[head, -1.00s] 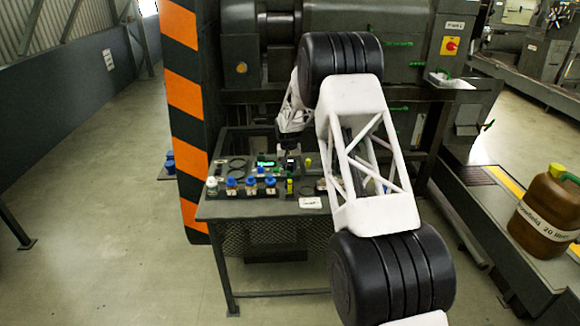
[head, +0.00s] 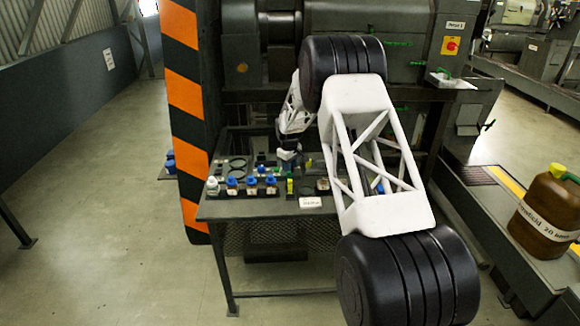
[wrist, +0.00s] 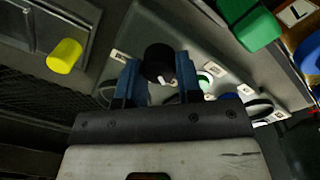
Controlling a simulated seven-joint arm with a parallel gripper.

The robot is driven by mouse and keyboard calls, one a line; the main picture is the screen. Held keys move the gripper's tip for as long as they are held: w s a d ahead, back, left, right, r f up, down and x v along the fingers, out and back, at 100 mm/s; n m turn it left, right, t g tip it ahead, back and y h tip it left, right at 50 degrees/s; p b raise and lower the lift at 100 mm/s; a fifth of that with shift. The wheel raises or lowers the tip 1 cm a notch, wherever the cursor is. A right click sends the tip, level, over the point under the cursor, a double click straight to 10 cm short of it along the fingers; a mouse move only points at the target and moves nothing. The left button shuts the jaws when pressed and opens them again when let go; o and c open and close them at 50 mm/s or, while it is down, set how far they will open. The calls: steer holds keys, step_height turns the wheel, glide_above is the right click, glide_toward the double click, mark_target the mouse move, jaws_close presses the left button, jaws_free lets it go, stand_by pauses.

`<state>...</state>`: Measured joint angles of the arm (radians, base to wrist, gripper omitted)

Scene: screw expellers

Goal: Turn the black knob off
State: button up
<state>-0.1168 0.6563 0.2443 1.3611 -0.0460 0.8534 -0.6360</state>
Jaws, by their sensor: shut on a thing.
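The black knob (wrist: 159,62) is round, with a white mark on its lower right side in the wrist view. It sits between the two blue fingers of my gripper (wrist: 160,70), which is shut on it. In the head view my gripper (head: 288,156) is small and low over the back of the dark table (head: 235,209). The knob cannot be made out there. Part of the panel around it is hidden by the fingers and gripper body in the wrist view.
A yellow part (wrist: 64,56) and a green block (wrist: 249,24) lie either side of the knob. Several blue-capped bottles (head: 232,186) stand at the table's front left. The machine (head: 345,18) rises behind, and a brown jug (head: 550,214) stands at right.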

steer(key=shift+n, duration=0.5)
steer(key=shift+r, duration=0.1)
steer(key=o, duration=0.9)
steer(key=shift+o, duration=0.2)
steer(key=shift+s+a+r, duration=0.1)
steer(key=shift+s+r, duration=0.05)
steer(key=shift+r, duration=3.7)
